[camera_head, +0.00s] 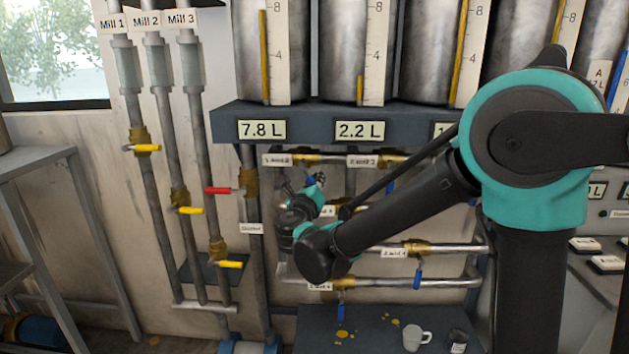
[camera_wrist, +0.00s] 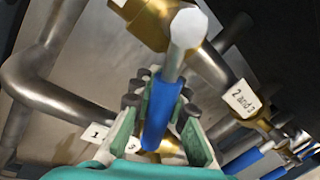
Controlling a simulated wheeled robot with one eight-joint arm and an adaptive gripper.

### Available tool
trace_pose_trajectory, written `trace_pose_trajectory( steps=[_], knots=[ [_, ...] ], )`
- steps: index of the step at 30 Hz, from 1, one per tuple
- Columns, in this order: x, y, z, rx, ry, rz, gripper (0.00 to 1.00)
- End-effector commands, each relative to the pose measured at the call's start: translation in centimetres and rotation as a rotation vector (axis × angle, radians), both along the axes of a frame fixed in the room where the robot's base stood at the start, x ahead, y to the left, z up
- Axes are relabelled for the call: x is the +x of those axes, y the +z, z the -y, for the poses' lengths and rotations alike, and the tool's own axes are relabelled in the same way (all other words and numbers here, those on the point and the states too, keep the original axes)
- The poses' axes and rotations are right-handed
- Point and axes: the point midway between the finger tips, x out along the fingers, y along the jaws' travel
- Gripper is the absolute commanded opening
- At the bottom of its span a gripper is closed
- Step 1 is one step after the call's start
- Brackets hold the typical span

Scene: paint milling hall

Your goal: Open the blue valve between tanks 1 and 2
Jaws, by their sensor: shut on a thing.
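The blue valve handle (camera_wrist: 161,112) lies between the fingers of my gripper (camera_wrist: 160,104) in the wrist view; the gripper is shut on it. Its metal shank runs up to a brass valve body (camera_wrist: 143,22) on the pipe. In the head view my gripper (camera_head: 317,181) is below the brass valve (camera_head: 307,158) to the right of the "1 and 2" label (camera_head: 277,160). The handle is mostly hidden there by my gripper. The "2 and 3" label (camera_wrist: 243,98) shows to the right in the wrist view.
Other blue-handled valves (camera_head: 417,279) sit on the lower pipes. A red-handled valve (camera_head: 222,190) is on the vertical pipe to the left. Yellow-handled valves (camera_head: 147,148) are on the mill pipes. A white mug (camera_head: 412,337) stands on the dark surface below.

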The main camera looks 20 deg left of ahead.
Motion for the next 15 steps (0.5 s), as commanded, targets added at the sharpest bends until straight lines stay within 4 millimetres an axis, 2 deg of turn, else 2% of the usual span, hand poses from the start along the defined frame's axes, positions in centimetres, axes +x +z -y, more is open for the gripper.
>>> trace_pose_trajectory(
  steps=[13,14,15],
  knots=[
    [0.0,0.05,0.1,-0.013,-0.001,0.003,0.0],
    [0.0,0.05,0.1,-0.013,-0.001,0.003,0.15],
    [0.0,0.05,0.1,-0.013,-0.001,0.003,0.2]
  ],
)
